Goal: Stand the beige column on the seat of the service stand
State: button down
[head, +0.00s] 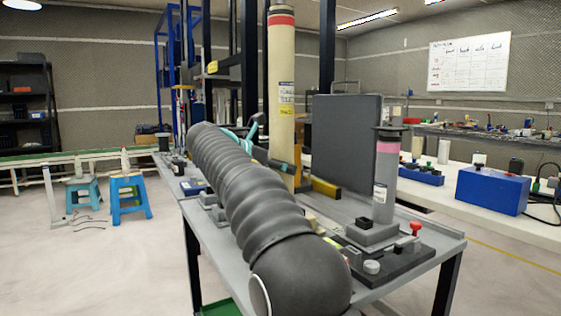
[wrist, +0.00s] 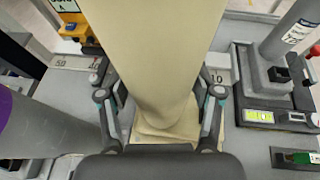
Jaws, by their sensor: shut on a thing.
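The beige column (head: 283,100) stands close to upright above the grey bench, with a red band near its top and labels on its side. It also fills the middle of the wrist view (wrist: 155,50). My gripper (head: 284,168) is shut on the column, with fingers on both sides of it in the wrist view (wrist: 160,112). A pale stepped square piece (wrist: 165,132) shows at the column's foot; I cannot tell if it bears on anything. The service stand's seat cannot be made out with certainty; my arm hides much of the area.
A grey column with a pink band (head: 384,185) stands on a grey block at right, near red knobs (head: 415,228). A dark upright panel (head: 345,140) stands behind. A purple-topped grey cylinder (wrist: 45,125) is close at left.

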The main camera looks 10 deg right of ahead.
dwell(0.4)
jog(key=shift+c, duration=1)
grip_release()
jog(key=shift+f, duration=0.2)
jog(key=shift+r, duration=0.1)
